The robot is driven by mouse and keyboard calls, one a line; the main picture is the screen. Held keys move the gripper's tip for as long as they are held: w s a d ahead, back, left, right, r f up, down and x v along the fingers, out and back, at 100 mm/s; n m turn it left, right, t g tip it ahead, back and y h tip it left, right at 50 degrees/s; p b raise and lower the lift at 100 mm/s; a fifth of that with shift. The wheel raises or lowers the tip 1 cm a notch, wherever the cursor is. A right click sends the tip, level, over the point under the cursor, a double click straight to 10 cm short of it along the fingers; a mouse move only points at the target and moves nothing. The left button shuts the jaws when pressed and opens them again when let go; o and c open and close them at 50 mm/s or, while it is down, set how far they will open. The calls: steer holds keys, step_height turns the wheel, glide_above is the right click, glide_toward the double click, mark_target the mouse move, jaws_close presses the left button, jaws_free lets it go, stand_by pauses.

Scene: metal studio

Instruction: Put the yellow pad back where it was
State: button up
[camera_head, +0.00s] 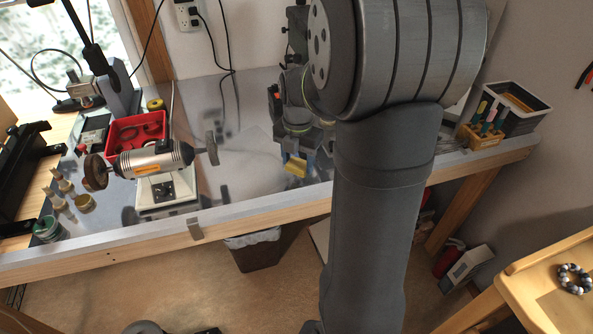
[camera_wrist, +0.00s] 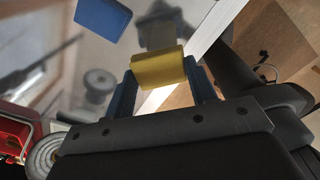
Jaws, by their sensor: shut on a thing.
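The yellow pad (camera_head: 295,167) is in my gripper (camera_head: 297,160), low over the metal tabletop near its front edge. In the wrist view the yellow pad (camera_wrist: 157,67) sits between the two blue-grey fingers of my gripper (camera_wrist: 160,80), which are shut on it. Its dull reflection shows on the shiny surface beyond it, and I cannot tell how large the gap beneath it is. A blue pad (camera_wrist: 102,17) lies on the metal surface, ahead and to the left of the yellow pad in the wrist view. My arm covers part of the table in the head view.
A bench grinder (camera_head: 155,160) stands on the left, with a red tray (camera_head: 135,128) behind it. Small bottles and jars are at the far left. A grey bin (camera_head: 520,108) and a yellow tool holder (camera_head: 480,138) stand at the right. The metal tabletop (camera_head: 240,165) is clear between grinder and gripper.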

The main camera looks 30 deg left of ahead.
mark_target(296, 163)
steer(key=shift+a+f, duration=0.2)
steer(key=shift+f, duration=1.9)
steer(key=shift+f, duration=0.15)
steer(key=o, duration=1.2)
step_height(296, 163, up, 12)
steer(key=shift+r, duration=0.15)
